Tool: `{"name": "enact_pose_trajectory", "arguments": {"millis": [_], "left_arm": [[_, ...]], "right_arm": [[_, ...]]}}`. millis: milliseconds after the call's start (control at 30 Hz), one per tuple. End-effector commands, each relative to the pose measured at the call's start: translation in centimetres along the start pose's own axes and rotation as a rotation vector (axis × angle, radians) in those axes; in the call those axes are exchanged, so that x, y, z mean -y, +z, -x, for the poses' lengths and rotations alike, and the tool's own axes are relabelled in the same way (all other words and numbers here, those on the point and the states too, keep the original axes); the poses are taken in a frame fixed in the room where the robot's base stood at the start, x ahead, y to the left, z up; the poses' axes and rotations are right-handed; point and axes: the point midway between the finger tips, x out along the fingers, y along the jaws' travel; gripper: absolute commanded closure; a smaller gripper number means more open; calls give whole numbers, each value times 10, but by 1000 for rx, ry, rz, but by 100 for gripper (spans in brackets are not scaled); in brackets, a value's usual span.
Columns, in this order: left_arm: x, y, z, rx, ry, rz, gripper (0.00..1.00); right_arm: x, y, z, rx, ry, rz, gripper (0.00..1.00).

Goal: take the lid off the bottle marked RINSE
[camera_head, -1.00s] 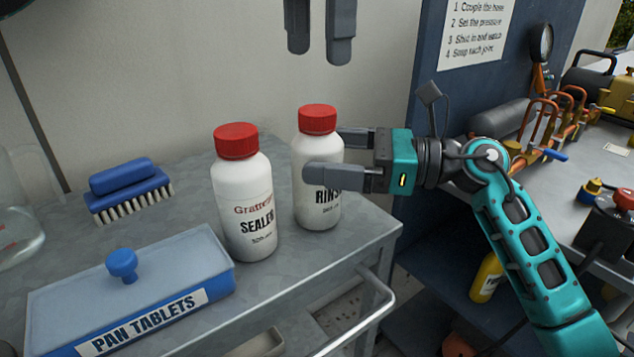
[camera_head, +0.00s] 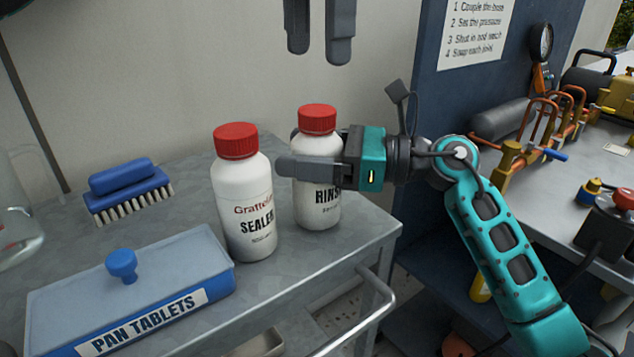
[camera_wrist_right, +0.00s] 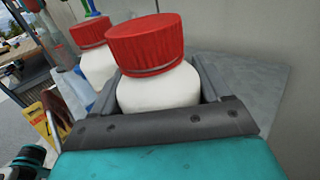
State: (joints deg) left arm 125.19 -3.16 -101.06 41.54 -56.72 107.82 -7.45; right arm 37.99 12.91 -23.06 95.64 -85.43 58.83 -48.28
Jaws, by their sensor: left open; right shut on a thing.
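The white RINSE bottle (camera_head: 317,205) stands upright on the grey cart top with its red lid (camera_head: 317,118) on. My right gripper (camera_head: 294,150) comes in from the right and is shut on the bottle's upper body, below the lid; its near finger covers part of the front. In the right wrist view the bottle (camera_wrist_right: 158,92) sits between the fingers, with the red lid (camera_wrist_right: 145,43) clear above them. My left gripper (camera_head: 320,50) is open and empty, hanging above the bottle, with only its fingertips in view.
The white SEALER bottle (camera_head: 243,195) with a red lid stands close left of the RINSE bottle. A blue brush (camera_head: 128,190) and a PAN TABLETS box (camera_head: 140,290) lie further left. The wall is behind; the cart edge and rail (camera_head: 370,310) are in front.

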Motion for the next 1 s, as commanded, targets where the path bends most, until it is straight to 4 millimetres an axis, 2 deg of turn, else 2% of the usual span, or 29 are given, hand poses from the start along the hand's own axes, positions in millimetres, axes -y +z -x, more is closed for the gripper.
{"name": "enact_pose_trajectory", "arguments": {"millis": [67,667,867,1000], "left_arm": [[0,0,0,0,0,0,30],[0,0,0,0,0,-1,30],[0,0,0,-1,0,-108,30],[1,0,0,-2,-1,-326,30]], "right_arm": [[0,0,0,0,0,0,41],[0,0,0,-1,0,0,99],[0,0,0,-1,0,0,100],[0,-1,0,-1,0,0,100]]}}
